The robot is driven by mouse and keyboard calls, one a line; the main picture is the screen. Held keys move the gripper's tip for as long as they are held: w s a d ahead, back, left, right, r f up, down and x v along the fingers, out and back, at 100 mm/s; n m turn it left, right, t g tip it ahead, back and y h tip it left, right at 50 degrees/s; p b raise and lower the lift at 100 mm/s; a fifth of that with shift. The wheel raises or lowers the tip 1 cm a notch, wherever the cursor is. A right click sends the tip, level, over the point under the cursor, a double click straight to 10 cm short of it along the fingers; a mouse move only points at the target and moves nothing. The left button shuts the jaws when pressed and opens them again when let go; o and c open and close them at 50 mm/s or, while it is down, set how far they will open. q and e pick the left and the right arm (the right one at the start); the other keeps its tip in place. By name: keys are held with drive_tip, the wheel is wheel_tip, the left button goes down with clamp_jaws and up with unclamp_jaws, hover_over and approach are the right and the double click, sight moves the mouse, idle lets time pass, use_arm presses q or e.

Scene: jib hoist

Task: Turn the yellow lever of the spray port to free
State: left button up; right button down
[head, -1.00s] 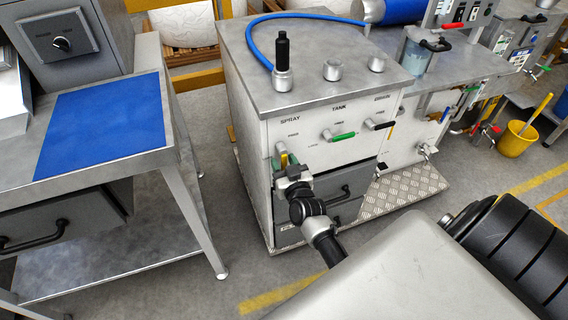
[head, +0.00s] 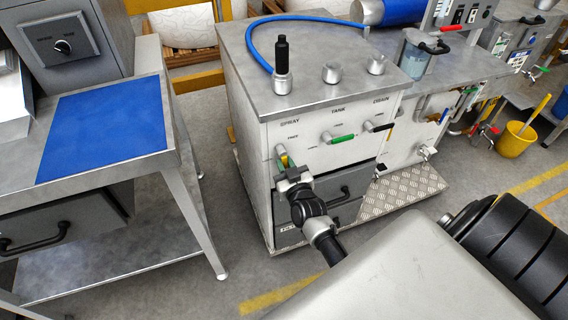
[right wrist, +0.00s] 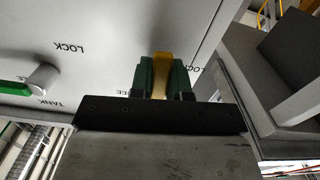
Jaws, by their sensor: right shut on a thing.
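The yellow lever (head: 284,160) of the spray port is on the upper left of the white cabinet front, under the SPRAY label. It slants steeply down from its pivot, partly hidden by my right gripper (head: 289,168). In the right wrist view the yellow lever (right wrist: 161,74) sits between the green fingers of my right gripper (right wrist: 161,80), which is shut on it. The wrist picture shows the panel upside down, with LOCK beside the fingers and part of FREE showing behind them. My left gripper is not in view.
The green tank lever (head: 342,138) and the black drain lever (head: 379,127) are to the right on the same panel. A drawer with a black handle (head: 340,196) is below. A steel table with a blue mat (head: 106,126) stands left, across a floor gap.

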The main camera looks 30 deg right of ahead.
sight(294, 143)
drive_tip(key=d+n+p, duration=0.1)
drive_tip(key=n, duration=0.1)
drive_tip(key=r+n+p, duration=0.1)
drive_tip(key=n, duration=0.2)
drive_tip(key=d+n+p, duration=0.1)
drive_tip(key=n+p, duration=0.1)
drive_tip(key=n, duration=0.1)
drive_tip(key=shift+s+d+r, duration=0.3)
drive_tip(key=n, duration=0.3)
drive_tip(key=r+n, duration=0.1)
drive_tip(key=shift+s+d+r+n+p, duration=0.1)
drive_tip(key=shift+d+n+p, duration=0.2)
drive_tip(key=shift+d+p, duration=0.1)
drive_tip(key=shift+d+r+n, duration=0.1)
drive_tip(key=shift+r+n, duration=0.3)
drive_tip(key=shift+n, duration=0.6)
drive_tip(key=shift+d+r+n, duration=0.1)
drive_tip(key=shift+r+n, duration=0.25)
drive_tip(key=shift+n, duration=0.65)
drive_tip(key=c, duration=1.1)
unclamp_jaws()
drive_tip(key=shift+a, duration=0.1)
drive_tip(key=shift+s, duration=0.15)
